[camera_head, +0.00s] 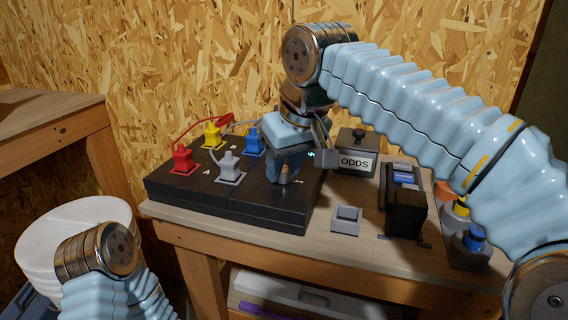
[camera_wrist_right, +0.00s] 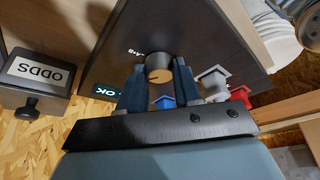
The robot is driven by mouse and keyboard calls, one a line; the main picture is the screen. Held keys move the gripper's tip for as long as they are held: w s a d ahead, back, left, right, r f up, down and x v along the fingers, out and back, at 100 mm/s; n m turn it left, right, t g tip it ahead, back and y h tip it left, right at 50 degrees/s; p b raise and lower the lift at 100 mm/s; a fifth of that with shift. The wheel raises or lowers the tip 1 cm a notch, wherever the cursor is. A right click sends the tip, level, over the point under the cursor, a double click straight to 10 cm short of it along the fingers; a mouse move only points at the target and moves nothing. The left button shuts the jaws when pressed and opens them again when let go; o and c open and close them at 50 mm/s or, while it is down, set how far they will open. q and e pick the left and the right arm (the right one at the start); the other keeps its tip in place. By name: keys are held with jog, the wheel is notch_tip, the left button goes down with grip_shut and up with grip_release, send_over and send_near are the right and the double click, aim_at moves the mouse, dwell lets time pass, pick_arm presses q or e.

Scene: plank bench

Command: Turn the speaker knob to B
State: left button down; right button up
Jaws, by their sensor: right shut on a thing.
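The speaker knob (camera_wrist_right: 158,62) is a round, tan-faced dial with a dark side, on a black box (camera_head: 240,200) on the bench. My right gripper (camera_wrist_right: 160,82) comes down over the box, and its two dark fingers are shut on the knob from both sides. In the head view the right gripper (camera_head: 284,178) hides most of the knob. Small white marks, too small to read surely, stand beside the knob in the wrist view. A small lit display (camera_wrist_right: 104,90) on the box seems to read OK. Which way the knob points is not clear. My left gripper is out of view.
Red (camera_head: 183,160), yellow (camera_head: 212,136), blue (camera_head: 253,144) and grey (camera_head: 230,168) plugs with cables stand on the box's left part, near letters A and B. An ODDS box (camera_head: 357,150), a small grey tray (camera_head: 346,220) and a black holder (camera_head: 404,205) stand to the right.

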jog(key=shift+n+g, duration=0.3)
jog(key=shift+n, duration=0.3)
jog(key=o, duration=1)
jog(key=shift+o, duration=0.2)
jog(key=v, duration=1.3)
jog(key=shift+d+r, duration=0.25)
jog(key=shift+d, duration=0.15)
jog(key=shift+s, duration=0.1)
